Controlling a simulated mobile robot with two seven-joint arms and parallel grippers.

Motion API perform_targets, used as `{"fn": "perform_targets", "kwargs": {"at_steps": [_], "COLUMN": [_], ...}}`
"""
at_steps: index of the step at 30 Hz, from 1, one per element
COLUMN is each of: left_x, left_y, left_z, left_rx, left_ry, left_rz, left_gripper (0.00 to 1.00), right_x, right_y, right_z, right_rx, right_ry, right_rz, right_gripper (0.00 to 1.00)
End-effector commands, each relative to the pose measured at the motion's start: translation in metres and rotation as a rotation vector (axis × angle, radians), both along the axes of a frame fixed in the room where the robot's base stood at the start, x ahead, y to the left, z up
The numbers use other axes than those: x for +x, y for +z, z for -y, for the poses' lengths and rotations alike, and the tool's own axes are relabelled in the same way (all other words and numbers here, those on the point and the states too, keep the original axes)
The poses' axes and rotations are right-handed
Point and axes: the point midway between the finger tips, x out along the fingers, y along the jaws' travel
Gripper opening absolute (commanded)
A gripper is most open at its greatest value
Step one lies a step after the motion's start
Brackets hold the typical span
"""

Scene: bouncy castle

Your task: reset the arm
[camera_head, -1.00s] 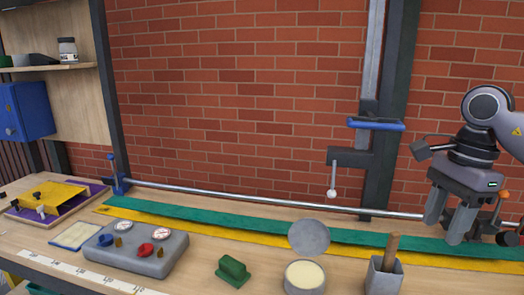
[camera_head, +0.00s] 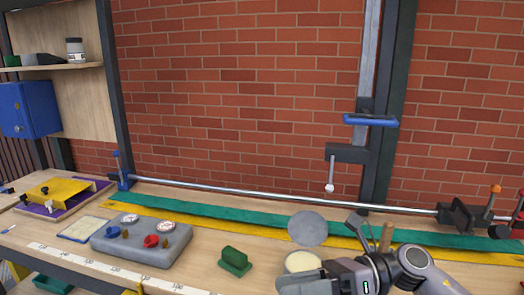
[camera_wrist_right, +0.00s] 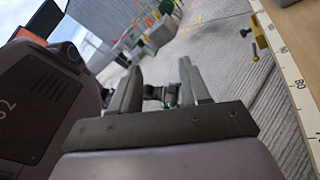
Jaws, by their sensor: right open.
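My right arm comes in low at the right of the head view, in front of the bench. Its gripper (camera_head: 296,284) points left at the bottom edge, and part of it is cut off by the frame. In the right wrist view the two fingers of this gripper (camera_wrist_right: 160,88) stand apart with nothing held between them. My left gripper is not in view.
The bench holds a grey gauge box (camera_head: 142,240), a green block (camera_head: 235,261), a round tin (camera_head: 302,262) partly hidden by my gripper, and a yellow-and-purple tray (camera_head: 62,194). A long metal bar (camera_head: 270,195) runs along the back. Grey floor shows in the wrist view.

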Motion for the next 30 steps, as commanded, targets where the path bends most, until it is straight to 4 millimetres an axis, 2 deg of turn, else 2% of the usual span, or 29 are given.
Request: {"fn": "perform_targets", "kwargs": {"at_steps": [3,8,11,14,17,20,23,27,30], "left_x": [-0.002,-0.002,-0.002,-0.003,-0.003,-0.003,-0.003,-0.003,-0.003], "left_y": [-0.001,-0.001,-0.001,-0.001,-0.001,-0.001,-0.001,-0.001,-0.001], "left_z": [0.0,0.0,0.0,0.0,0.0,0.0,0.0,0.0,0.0], "left_rx": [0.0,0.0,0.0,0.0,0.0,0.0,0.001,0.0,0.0], "left_ry": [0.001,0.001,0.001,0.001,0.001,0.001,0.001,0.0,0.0], "left_rz": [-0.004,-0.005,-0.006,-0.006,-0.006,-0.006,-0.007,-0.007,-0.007], "left_gripper": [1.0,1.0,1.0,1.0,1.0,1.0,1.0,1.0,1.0], "right_x": [0.0,0.012,0.02,0.025,0.023,0.011,-0.013,-0.06,-0.094], "right_y": [-0.001,-0.011,-0.03,-0.058,-0.097,-0.142,-0.192,-0.255,-0.286], "right_z": [-0.009,0.001,0.016,0.036,0.059,0.083,0.106,0.131,0.141], "right_rx": [0.208,0.461,0.608,0.75,0.885,1.016,1.143,1.304,1.389], "right_ry": [-0.121,-0.298,-0.415,-0.537,-0.665,-0.801,-0.941,-1.13,-1.238], "right_rz": [-0.255,-0.618,-0.859,-1.107,-1.359,-1.611,-1.861,-2.169,-2.327], "right_gripper": [0.46,0.46,0.46,0.46,0.46,0.46,0.46,0.46,0.46]}}
